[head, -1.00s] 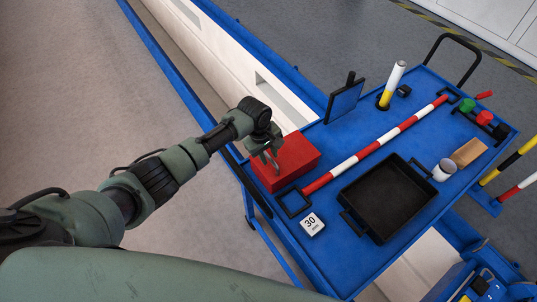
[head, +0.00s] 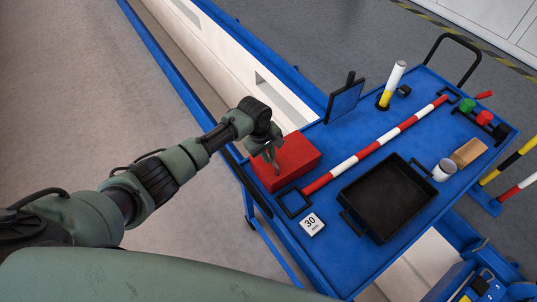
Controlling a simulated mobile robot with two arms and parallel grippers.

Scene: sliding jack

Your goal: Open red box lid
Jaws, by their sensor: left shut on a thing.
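The red box (head: 297,164) sits at the near left corner of the blue cart top, and its lid looks closed. My left gripper (head: 275,168) is at the left part of the box's top, pointing down, with its fingers close together. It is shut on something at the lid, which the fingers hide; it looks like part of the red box. My right gripper does not show.
The blue cart top (head: 330,243) also carries a black tray (head: 388,198), a red-and-white bar (head: 375,145), a white block marked 30 (head: 312,224), a white cup (head: 444,170) and a dark upright panel (head: 344,100). A white-and-blue wall structure (head: 262,75) stands behind the box.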

